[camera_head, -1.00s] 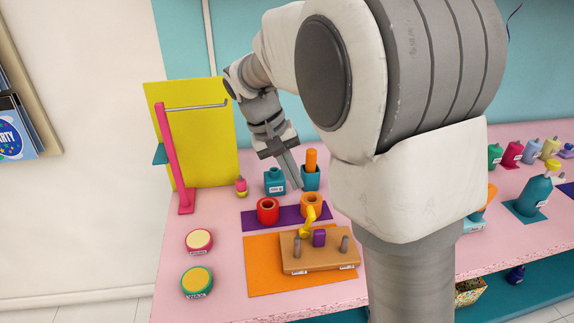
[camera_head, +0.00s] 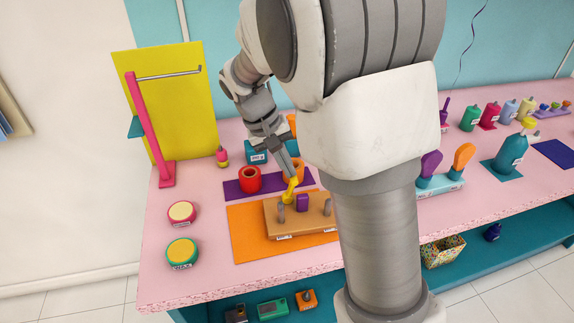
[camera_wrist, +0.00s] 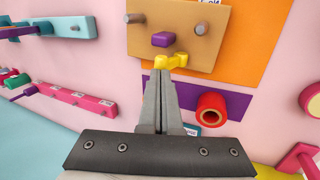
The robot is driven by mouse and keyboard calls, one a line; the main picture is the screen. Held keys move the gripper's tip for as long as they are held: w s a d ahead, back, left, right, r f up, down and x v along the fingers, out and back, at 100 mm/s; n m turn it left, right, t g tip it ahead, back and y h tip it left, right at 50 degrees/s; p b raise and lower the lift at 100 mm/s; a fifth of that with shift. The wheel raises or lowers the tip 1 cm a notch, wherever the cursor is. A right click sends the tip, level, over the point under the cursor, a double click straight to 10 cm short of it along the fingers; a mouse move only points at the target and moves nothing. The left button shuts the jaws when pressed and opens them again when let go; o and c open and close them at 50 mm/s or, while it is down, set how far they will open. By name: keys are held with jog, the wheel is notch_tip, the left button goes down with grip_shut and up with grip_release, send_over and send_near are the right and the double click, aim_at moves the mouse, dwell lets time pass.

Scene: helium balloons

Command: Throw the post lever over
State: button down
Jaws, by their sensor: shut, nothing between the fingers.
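The yellow lever (camera_head: 289,193) stands beside the purple block (camera_head: 303,202) on a tan wooden board (camera_head: 320,222) with two grey pegs. It leans up toward the far side of the board. In the wrist view the lever (camera_wrist: 172,62) lies just beyond my fingertips, with the purple block (camera_wrist: 163,39) behind it. My gripper (camera_head: 294,176) is shut and empty, pointing down at the lever's upper end. The tips are very close to the lever; I cannot tell whether they touch.
The board rests on an orange mat (camera_head: 245,236). A red ring-shaped cup (camera_head: 249,180) stands on a purple mat (camera_head: 236,189) behind. A pink stand (camera_head: 150,135) with a metal bar is at the left. Two round tubs stand front left, the nearer one green (camera_head: 182,253).

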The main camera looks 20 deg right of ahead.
jog(key=shift+d, duration=0.1)
jog(key=shift+d+y, duration=0.2)
jog(key=shift+y, duration=0.4)
jog(key=shift+s+d+y+p, duration=0.1)
jog(key=shift+d+y+p, duration=0.3)
jog(key=shift+y, duration=0.5)
jog(key=shift+d+f, duration=0.1)
jog(key=shift+d, duration=0.05)
jog(key=d+y, duration=0.1)
jog(key=d+f+y+b, duration=0.1)
jog(key=d+y, duration=0.1)
jog(key=d+f+y, duration=0.1)
jog(key=d, duration=0.1)
jog(key=shift+s+f+y, duration=0.15)
jog(key=shift+f+y, duration=0.1)
jog(key=shift+y, duration=0.05)
jog(key=f+y+b, duration=0.1)
jog(key=d+y+b, duration=0.1)
jog(key=shift+d+f+t+y, duration=0.25)
jog(key=shift+f+t+y, duration=0.05)
jog(key=shift+f+y, duration=0.1)
jog(key=f+y+b, duration=0.1)
jog(key=d+f+y, duration=0.1)
jog(key=y, duration=0.1)
jog(key=shift+d+f+y+b, duration=0.2)
jog(key=shift+y+b, duration=0.1)
jog(key=shift+b, duration=0.1)
jog(key=shift+f, duration=0.35)
